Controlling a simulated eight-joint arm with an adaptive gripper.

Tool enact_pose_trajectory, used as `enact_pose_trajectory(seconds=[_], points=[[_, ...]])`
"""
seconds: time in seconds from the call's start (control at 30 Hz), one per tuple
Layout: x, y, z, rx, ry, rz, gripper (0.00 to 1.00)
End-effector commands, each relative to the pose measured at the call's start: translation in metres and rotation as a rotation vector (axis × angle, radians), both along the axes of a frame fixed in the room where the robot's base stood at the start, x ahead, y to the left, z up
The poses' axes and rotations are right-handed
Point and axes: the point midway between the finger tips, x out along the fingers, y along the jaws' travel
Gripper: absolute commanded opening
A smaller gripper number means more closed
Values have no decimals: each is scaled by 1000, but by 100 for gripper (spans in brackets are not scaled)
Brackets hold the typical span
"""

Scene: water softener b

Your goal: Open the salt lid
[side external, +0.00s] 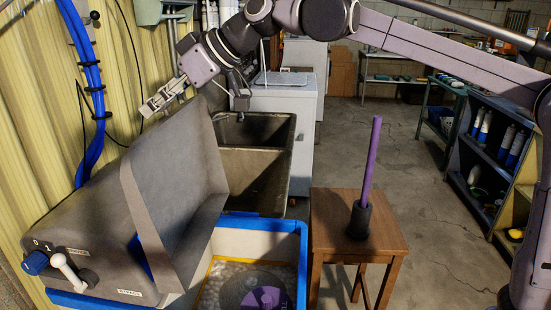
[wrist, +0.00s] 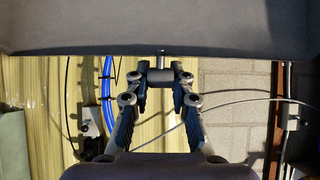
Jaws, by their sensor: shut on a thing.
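The grey salt lid (side external: 180,160) stands raised and tilted on the water softener, and the salt tank (side external: 303,240) in front of it is uncovered. My gripper (side external: 158,100) is at the lid's upper edge, behind its top. The fingers look spread but are shut on the lid. White salt and a round grey part with a purple piece (side external: 266,298) show inside the tank.
The softener's grey housing (side external: 80,235) with a blue knob (side external: 35,263) and white lever lies left. Blue hoses (side external: 92,110) run down the yellow wall close by. A sink (side external: 258,160) stands behind. A wooden stool (side external: 335,215) holds a purple rod (side external: 372,160) in a black holder.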

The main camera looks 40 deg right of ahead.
Motion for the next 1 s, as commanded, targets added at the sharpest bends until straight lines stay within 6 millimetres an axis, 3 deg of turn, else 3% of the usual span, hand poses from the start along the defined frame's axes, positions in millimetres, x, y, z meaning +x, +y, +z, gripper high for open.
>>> enact_pose_trajectory(seconds=[0.2,0.23,0.3,0.67,1.0], points=[[3,5,1,11,-8,0,0],[3,5,1,11,-9,0,30],[3,5,1,10,-9,-1,45],[0,0,3,6,-7,-1,45],[-31,-31,34,7,-7,-4,45]])
